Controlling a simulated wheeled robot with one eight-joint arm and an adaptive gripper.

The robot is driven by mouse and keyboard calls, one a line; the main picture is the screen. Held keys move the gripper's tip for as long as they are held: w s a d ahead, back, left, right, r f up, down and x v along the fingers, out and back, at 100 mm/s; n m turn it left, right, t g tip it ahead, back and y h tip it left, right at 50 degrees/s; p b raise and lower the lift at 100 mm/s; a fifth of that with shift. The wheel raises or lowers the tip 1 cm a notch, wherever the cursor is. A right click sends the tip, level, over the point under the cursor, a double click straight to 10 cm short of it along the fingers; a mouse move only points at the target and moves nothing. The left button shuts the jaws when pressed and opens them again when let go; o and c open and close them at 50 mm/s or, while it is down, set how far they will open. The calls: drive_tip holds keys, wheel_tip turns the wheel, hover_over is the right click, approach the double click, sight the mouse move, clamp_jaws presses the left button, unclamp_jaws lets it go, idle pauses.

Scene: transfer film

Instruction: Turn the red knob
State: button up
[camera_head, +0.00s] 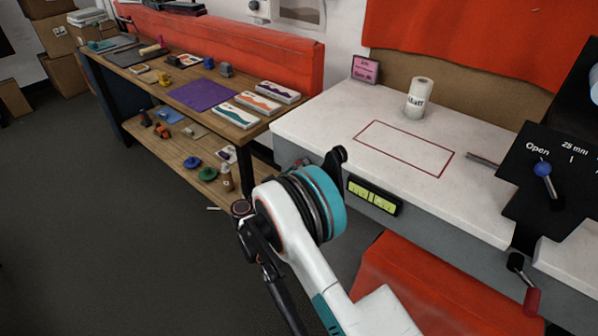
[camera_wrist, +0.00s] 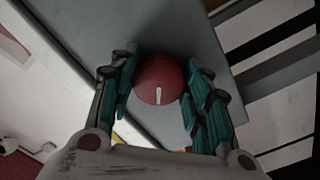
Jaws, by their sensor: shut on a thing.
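The red knob (camera_wrist: 160,72) is round, with a short white mark near its lower edge, pointing almost straight down in the wrist view. It stands against a grey surface. My gripper (camera_wrist: 160,85) is shut on it, with one teal-padded finger at its left side and the other at its right. In the head view the knob does not show, and my arm's wrist hides the fingers beside the white bench's front edge.
The white bench (camera_head: 340,125) carries a white roll (camera_head: 417,98) and a pink sign (camera_head: 365,69). A black panel with a blue-knobbed lever (camera_head: 543,169) and a red-handled crank (camera_head: 532,300) are at right. A wooden table (camera_head: 150,84) stands left; the floor between is clear.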

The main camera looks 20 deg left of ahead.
drive_tip(key=shift+n, duration=0.5)
drive_tip(key=o, duration=1.1)
drive_tip(key=shift+c, duration=0.2)
drive_tip(key=v, duration=1.2)
